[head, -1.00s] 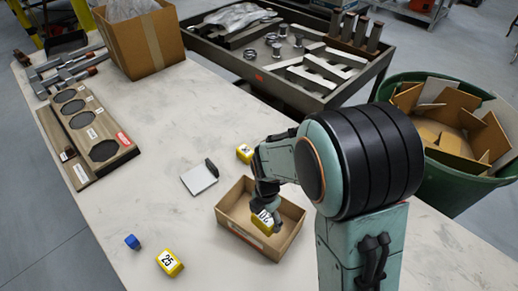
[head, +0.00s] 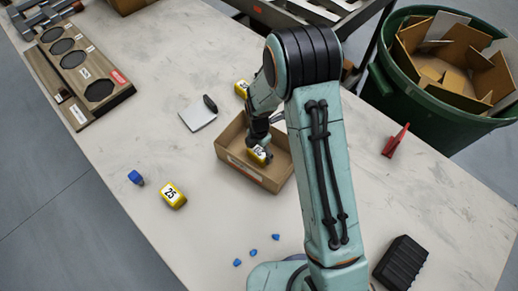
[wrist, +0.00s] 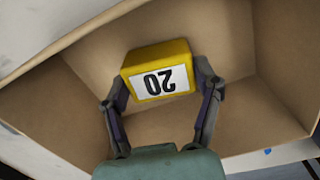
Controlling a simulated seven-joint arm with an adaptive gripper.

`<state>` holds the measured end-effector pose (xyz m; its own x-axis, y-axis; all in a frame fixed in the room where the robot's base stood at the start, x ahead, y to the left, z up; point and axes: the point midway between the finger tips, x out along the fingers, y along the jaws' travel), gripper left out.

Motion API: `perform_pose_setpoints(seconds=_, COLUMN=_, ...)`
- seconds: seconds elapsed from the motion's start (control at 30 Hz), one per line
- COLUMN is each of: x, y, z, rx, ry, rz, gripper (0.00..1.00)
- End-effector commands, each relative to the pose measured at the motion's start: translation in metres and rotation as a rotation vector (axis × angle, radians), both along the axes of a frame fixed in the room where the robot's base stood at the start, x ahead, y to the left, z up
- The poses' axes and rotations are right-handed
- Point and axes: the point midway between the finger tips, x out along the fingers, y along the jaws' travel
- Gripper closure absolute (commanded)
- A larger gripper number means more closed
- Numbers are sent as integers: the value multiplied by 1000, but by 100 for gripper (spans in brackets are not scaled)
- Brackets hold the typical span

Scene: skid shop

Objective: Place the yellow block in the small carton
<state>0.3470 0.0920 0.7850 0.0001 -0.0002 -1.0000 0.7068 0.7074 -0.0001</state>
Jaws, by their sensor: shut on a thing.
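In the wrist view my gripper (wrist: 160,88) is shut on the block (wrist: 158,55), with one finger on each side. The block is inside the walls of the small open carton (head: 238,168). The carton's bare brown inner walls (wrist: 65,115) surround it in the wrist view. I cannot tell whether the block touches the carton's floor. My arm hides part of the carton's right side in the head view.
Another yellow block, labelled 25 (head: 173,195), and a blue piece (head: 135,177) lie left of the carton. A third yellow block (head: 241,88) and a clipboard-like pad (head: 198,116) lie behind it. Small blue bits (head: 253,252), a red item (head: 396,141) and a black block (head: 401,262) are also on the table.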

Motion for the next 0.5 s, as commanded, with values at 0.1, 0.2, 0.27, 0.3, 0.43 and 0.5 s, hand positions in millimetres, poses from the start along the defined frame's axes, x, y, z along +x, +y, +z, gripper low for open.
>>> perform_pose_setpoints(seconds=0.1, x=0, y=0, z=-2, rx=0, ry=0, rz=0, gripper=20)
perform_pose_setpoints(seconds=0.2, x=0, y=0, z=-2, rx=0, ry=0, rz=0, gripper=9)
perform_pose_setpoints(seconds=0.27, x=0, y=0, z=-2, rx=0, ry=0, rz=0, gripper=9)
perform_pose_setpoints(seconds=0.3, x=0, y=0, z=-2, rx=0, ry=0, rz=0, gripper=9)
perform_pose_setpoints(seconds=0.43, x=0, y=0, z=-2, rx=0, ry=0, rz=0, gripper=9)
perform_pose_setpoints(seconds=0.5, x=0, y=0, z=0, rx=0, ry=0, rz=0, gripper=9)
